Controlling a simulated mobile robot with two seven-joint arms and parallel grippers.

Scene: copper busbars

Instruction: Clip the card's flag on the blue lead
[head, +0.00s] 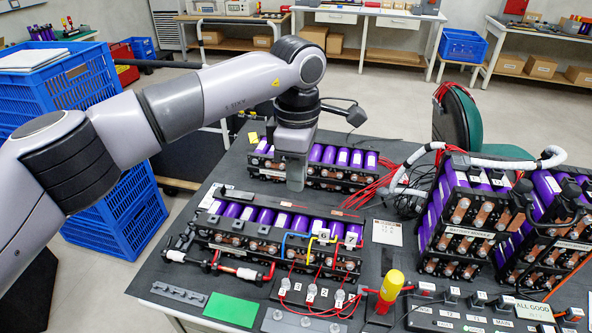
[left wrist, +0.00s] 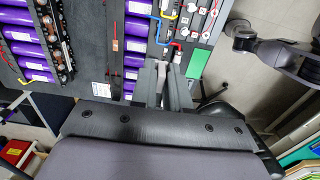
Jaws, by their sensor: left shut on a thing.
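My left gripper (head: 296,186) points down above the gap between the two front battery modules. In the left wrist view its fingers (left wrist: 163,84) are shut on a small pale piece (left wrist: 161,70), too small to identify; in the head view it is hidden. The blue lead (head: 285,240) arches over the right part of the front battery module (head: 250,242), beside the yellow lead (head: 309,248). The blue lead also shows in the left wrist view (left wrist: 153,17), ahead of the fingertips and apart from them. A white printed card (head: 387,232) lies right of the module; its text is unreadable. My right gripper is out of sight.
White numbered flags (head: 323,236) stand at the module's right end, and more (head: 311,292) stand on posts in front. A yellow-handled tool (head: 391,288) stands upright at the front right. Upright battery modules (head: 465,215) fill the right. A green mat (head: 231,310) lies flat near the front edge.

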